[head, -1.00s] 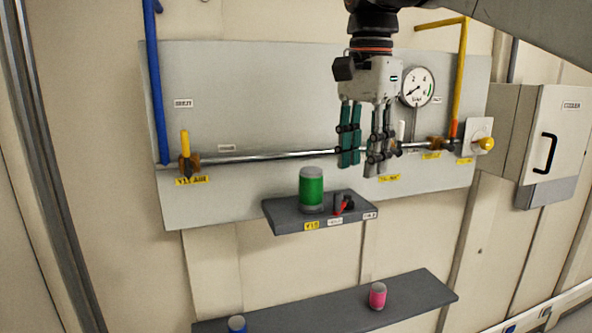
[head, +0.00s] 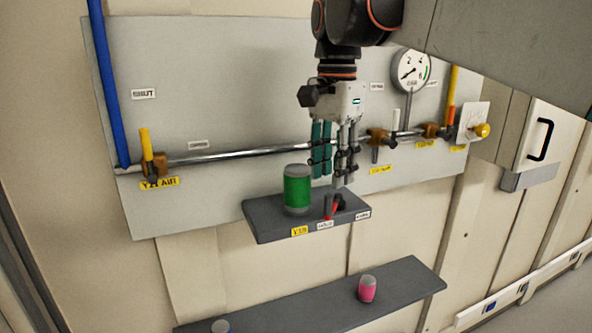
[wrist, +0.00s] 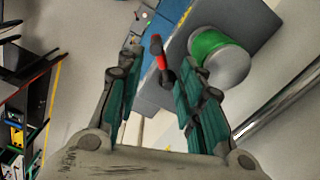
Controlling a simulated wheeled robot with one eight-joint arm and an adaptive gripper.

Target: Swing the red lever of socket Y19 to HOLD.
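The red lever (head: 333,209) is on the small grey upper shelf (head: 270,224), beside a dark post and to the right of a green cylinder (head: 297,190). A yellow label (head: 300,231), seemingly Y19, and two white labels (head: 325,225) (head: 362,215) are on the shelf's front edge; the white ones are too small to read surely. My gripper (head: 333,173) hangs just above the lever, fingers pointing down. In the wrist view my gripper (wrist: 158,85) is open and empty, and the red lever (wrist: 160,60) shows between and beyond the fingertips, apart from them.
The green cylinder (wrist: 212,48) stands close beside the right finger in the wrist view. A steel pipe (head: 230,154) with valves and a gauge (head: 411,70) runs along the panel behind.

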